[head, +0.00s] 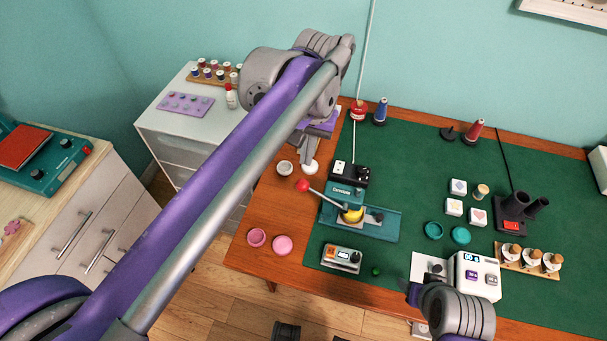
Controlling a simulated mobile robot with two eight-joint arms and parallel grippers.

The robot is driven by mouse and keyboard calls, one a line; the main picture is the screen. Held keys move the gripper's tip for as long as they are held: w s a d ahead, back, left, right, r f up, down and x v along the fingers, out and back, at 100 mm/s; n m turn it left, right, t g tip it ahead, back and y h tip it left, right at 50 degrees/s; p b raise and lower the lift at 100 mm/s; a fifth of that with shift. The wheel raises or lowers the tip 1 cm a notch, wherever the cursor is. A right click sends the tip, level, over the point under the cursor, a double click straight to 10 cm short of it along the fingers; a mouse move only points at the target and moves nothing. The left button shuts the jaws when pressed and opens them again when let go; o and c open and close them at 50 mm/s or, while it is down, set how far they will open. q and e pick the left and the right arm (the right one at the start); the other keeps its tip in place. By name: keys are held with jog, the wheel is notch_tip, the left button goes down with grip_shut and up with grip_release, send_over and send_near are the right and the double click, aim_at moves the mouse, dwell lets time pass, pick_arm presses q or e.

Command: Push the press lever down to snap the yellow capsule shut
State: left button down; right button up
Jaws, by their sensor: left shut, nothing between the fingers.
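The teal press (375,223) stands on the green mat at the left of the table. Its lever (325,196) slants up to the left and ends in a red knob (302,185). The yellow capsule (354,215) sits in the press under the lever; I cannot tell whether its halves are joined. My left gripper (308,160) is shut and empty, pointing down just behind the red knob in the picture. I cannot tell whether it touches the knob. My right gripper (411,292) is at the front edge, mostly hidden by its own wrist, so its fingers are unclear.
Pink dishes (282,245) and a pale cup (285,168) lie on bare wood left of the press. A small device (342,258) stands in front of it. Teal dishes (433,230) and white blocks (453,207) are to its right. The mat's back middle is fairly clear.

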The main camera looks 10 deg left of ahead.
aim_at(303, 182)
pick_arm(q)
jog(key=f, duration=0.7)
jog(key=shift+a+f+b, duration=0.3)
jog(key=shift+a, duration=0.05)
pick_arm(e)
jog(key=shift+f, duration=0.4)
pick_arm(q)
jog(key=shift+w, duration=0.1)
